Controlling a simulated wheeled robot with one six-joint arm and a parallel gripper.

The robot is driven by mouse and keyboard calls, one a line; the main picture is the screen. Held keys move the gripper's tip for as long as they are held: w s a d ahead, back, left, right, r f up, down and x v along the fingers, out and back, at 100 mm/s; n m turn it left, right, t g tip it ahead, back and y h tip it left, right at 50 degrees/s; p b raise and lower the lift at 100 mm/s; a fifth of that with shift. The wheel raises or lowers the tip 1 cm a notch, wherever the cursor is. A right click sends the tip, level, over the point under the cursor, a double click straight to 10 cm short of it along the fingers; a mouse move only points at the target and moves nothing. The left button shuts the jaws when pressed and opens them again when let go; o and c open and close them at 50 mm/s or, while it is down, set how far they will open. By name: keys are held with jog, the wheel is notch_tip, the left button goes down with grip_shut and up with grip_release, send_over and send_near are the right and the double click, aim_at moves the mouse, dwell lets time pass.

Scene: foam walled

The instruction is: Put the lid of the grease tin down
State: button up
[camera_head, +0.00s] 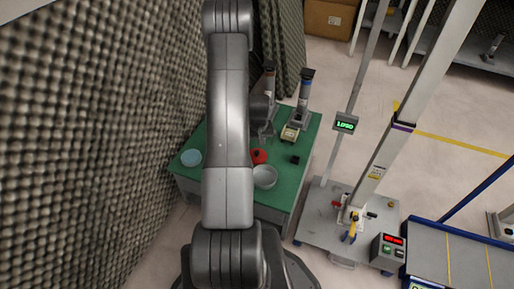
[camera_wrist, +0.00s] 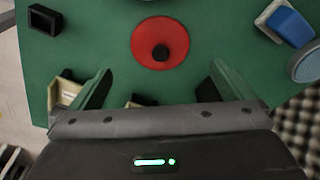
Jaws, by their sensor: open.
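A round red lid with a black knob (camera_wrist: 160,32) lies flat on the green table top, near the top middle of the wrist view. It shows in the head view as a small red shape (camera_head: 259,156), partly hidden by my arm. My gripper (camera_wrist: 160,88) is open and empty, its two fingers wide apart. The lid is clear of the fingers, beyond them in the wrist view. A round grey metal container (camera_head: 265,176) stands beside the lid in the head view; I cannot tell whether it is the grease tin.
The green table (camera_head: 273,208) also bears a light blue round dish (camera_head: 191,157), a small black block (camera_head: 294,159) and upright instruments (camera_head: 304,95) at the back. A blue and white object (camera_wrist: 288,22) lies right of the lid. A foam wall (camera_head: 90,110) closes the left side.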

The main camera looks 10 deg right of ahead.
aim_at(257, 153)
jog(key=r, duration=0.3)
jog(key=r+p, duration=0.1)
jog(key=r, duration=0.1)
jog(key=shift+s+r, duration=0.1)
jog(key=shift+s, duration=0.25)
jog(key=f+b, duration=0.1)
jog(key=f, duration=0.3)
jog(key=w+f+b, duration=0.1)
jog(key=f, duration=0.3)
jog(key=f+b, duration=0.2)
jog(key=f, duration=0.3)
jog(key=shift+w, duration=0.25)
notch_tip(257, 153, up, 3)
jog(key=shift+r+p, duration=0.15)
jog(key=shift+p, duration=0.65)
jog(key=shift+r, duration=0.7)
